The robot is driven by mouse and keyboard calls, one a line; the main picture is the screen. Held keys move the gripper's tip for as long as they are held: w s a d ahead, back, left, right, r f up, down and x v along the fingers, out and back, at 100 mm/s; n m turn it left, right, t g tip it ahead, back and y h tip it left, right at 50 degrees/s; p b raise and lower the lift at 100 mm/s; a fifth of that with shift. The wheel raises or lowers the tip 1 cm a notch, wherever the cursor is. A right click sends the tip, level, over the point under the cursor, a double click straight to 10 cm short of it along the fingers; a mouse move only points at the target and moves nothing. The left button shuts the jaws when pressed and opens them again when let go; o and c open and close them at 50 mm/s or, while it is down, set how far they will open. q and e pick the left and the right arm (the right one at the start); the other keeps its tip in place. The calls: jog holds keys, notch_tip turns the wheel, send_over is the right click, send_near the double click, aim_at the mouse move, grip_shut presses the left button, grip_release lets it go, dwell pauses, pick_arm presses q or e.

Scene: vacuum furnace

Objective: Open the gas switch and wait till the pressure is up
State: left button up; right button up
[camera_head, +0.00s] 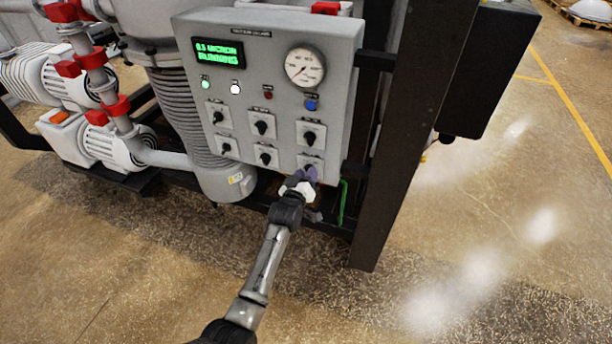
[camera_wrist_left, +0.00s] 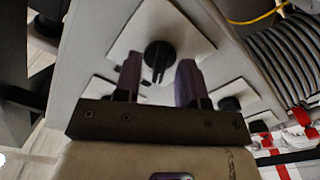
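The grey control panel (camera_head: 275,85) carries several black rotary switches on pale plates. My left gripper (camera_head: 307,174) is at the panel's lower right switch and mostly hides it in the head view. In the left wrist view, a black knob (camera_wrist_left: 158,56) shows in the gap between the open fingers of my left gripper (camera_wrist_left: 159,77), seemingly just beyond the tips and not gripped. Contact cannot be told. The switch labels are too small to read, so the gas switch cannot be picked out by name. The round pressure gauge (camera_head: 305,66) has a needle I cannot read exactly. My right gripper is out of view.
A green display (camera_head: 218,53) appears to read 0.5 micron, running. Green, white, red and blue lamps or buttons sit below it. A dark upright post (camera_head: 400,140) stands right of the panel. A ribbed hose (camera_head: 192,110) and pumps (camera_head: 115,145) are at left. Open floor lies at right.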

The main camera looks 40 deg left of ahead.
pick_arm(q)
jog(key=shift+c, duration=0.5)
grip_shut()
jog(key=shift+m+p, duration=1.85)
jog(key=shift+m, duration=4.25)
jog(key=shift+o, duration=0.5)
grip_release()
